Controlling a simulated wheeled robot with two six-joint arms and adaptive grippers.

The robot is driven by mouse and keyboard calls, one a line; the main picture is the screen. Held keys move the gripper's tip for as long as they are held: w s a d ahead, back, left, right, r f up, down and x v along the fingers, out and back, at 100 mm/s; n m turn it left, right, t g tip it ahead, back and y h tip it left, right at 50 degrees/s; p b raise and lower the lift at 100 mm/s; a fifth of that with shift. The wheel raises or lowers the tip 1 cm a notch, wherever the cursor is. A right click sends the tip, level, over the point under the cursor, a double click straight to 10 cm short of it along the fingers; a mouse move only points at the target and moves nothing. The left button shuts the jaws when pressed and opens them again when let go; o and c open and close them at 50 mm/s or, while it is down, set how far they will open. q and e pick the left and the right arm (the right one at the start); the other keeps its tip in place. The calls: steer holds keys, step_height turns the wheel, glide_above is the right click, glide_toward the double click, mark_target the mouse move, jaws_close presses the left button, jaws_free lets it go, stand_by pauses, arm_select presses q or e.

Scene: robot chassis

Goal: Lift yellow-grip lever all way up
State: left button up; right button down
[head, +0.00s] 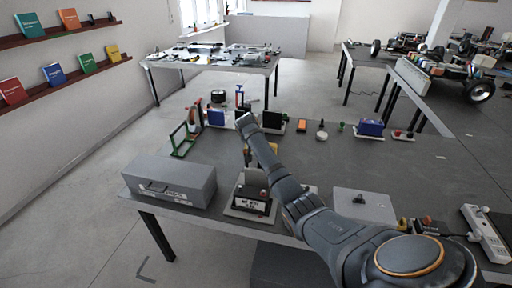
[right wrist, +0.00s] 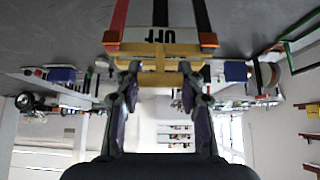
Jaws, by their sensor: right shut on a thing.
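The lever's yellow grip (right wrist: 158,50) lies across the middle of the right wrist view, which is upside down. My right gripper (right wrist: 158,74) is shut on it, with one finger at each side. Red and black strips and a white plate with black letters (right wrist: 150,34) show beyond the grip. In the head view my right arm reaches from the lower right across the table and hides most of the lever. A small yellow patch beside the arm may be part of the grip. The lever's exact height is hard to tell. My left gripper is out of view.
On the grey table (head: 400,155) a long grey box (head: 170,180) stands at left and a dark labelled device (head: 250,203) at the front. A light grey box (head: 365,205) is right of my arm. A green frame (head: 183,138) and several small parts stand along the back.

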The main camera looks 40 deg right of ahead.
steer(key=shift+w+d+r, duration=0.1)
steer(key=shift+d+r, duration=0.1)
stand_by(0.3)
steer(key=c, duration=1.2)
jaws_free()
steer(key=o, duration=0.4)
steer(key=shift+w+d+f, duration=0.1)
steer(key=shift+f, duration=0.15)
steer(key=shift+a+r, duration=0.2)
steer(key=shift+r, duration=0.05)
steer(key=v, duration=1.1)
steer(key=shift+r, duration=0.15)
steer(key=shift+a, duration=0.15)
